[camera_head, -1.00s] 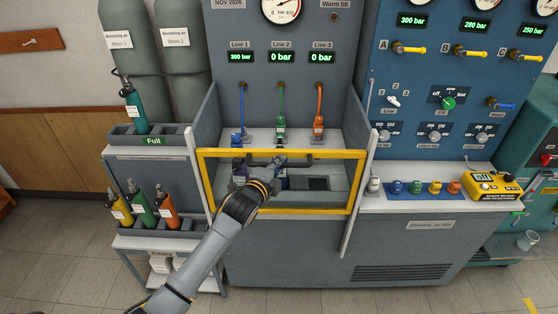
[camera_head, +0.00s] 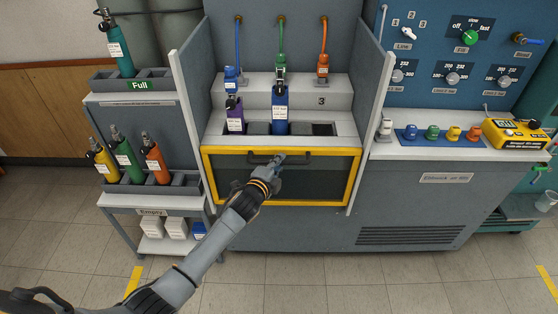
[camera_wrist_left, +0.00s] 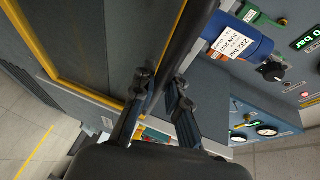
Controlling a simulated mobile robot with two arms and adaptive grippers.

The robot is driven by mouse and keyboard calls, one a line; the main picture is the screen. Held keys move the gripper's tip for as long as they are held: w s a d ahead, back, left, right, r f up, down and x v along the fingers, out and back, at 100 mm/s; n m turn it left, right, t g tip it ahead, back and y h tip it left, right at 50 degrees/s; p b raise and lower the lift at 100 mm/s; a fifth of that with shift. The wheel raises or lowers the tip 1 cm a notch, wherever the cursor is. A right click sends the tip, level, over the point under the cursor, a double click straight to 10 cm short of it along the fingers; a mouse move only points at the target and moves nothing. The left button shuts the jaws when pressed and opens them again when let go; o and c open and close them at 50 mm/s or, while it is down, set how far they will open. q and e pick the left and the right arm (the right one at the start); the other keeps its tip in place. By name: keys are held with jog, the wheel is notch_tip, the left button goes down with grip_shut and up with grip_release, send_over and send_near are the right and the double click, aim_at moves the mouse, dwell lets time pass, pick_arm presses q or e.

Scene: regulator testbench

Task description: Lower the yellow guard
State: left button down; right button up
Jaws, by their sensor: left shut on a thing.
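The yellow guard (camera_head: 322,182) is a yellow frame around a dark panel, with a dark bar handle (camera_head: 300,156) near its top. It hangs upright on the bench front, its top edge just below the cylinder bay. My left gripper (camera_head: 279,160) is shut on the handle near its middle. In the left wrist view its fingers (camera_wrist_left: 165,92) close around the dark bar, and the guard's yellow edge (camera_wrist_left: 38,50) shows at the left. The exact finger contact is partly hidden. My right gripper is not in view.
Purple (camera_head: 235,116) and blue (camera_head: 280,108) cylinders stand in the bay above the guard. Grey side walls (camera_head: 190,120) flank it. A cylinder rack (camera_head: 180,182) stands left. A yellow device (camera_head: 517,134) sits on the right counter. The floor in front is clear.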

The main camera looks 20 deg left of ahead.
pick_arm(q)
jog(key=shift+f, duration=0.15)
jog(key=c, duration=1.3)
grip_release()
jog(key=shift+c, duration=0.2)
jog(key=v, duration=1.2)
